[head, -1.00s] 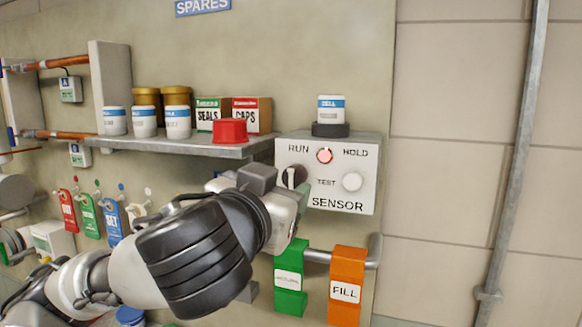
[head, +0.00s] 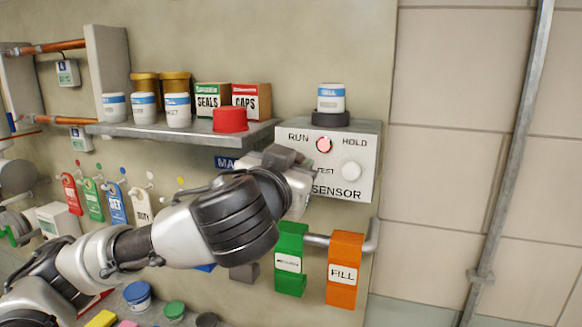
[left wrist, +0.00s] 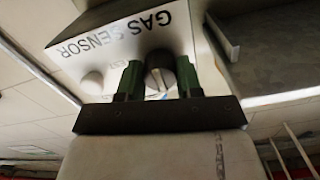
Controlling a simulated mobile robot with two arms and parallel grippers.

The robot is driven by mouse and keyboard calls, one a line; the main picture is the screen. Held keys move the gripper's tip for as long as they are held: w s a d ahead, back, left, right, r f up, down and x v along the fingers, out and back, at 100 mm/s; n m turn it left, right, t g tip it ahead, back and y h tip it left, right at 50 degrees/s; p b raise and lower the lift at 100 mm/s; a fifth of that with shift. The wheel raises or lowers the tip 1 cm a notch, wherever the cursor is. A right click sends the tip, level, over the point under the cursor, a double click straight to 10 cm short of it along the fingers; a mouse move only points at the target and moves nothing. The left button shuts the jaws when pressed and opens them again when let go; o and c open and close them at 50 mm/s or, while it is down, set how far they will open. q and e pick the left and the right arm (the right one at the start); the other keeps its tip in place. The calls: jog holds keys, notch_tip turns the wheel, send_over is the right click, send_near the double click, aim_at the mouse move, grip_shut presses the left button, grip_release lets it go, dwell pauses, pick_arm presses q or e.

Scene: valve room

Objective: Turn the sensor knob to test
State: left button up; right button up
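The sensor box (head: 363,133) is a light grey box on the wall, marked RUN, TEST and HOLD, with a red lamp (head: 324,144) and a white round button (head: 352,171). My left gripper (head: 297,167) is in front of the box's left part and hides the knob in the head view. In the left wrist view the dark round knob (left wrist: 159,72) with a pale mark lies between the two green-padded fingers of my left gripper (left wrist: 158,80). The fingers are apart, on either side of the knob, with small gaps showing. My right gripper is not in view.
A shelf (head: 180,131) with jars, SEALS and CAPS boxes and a red cap (head: 230,119) stands left of the box. A jar (head: 331,97) stands on the box. Green (head: 290,282) and orange (head: 345,293) tags hang on a rail below.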

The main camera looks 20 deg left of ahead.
pick_arm(q)
jog(key=shift+c, duration=0.5)
jog(key=shift+m, duration=0.4)
jog(key=m, duration=1.7)
jog(key=shift+f, duration=0.1)
jog(key=o, duration=0.9)
jog(key=shift+s, duration=0.1)
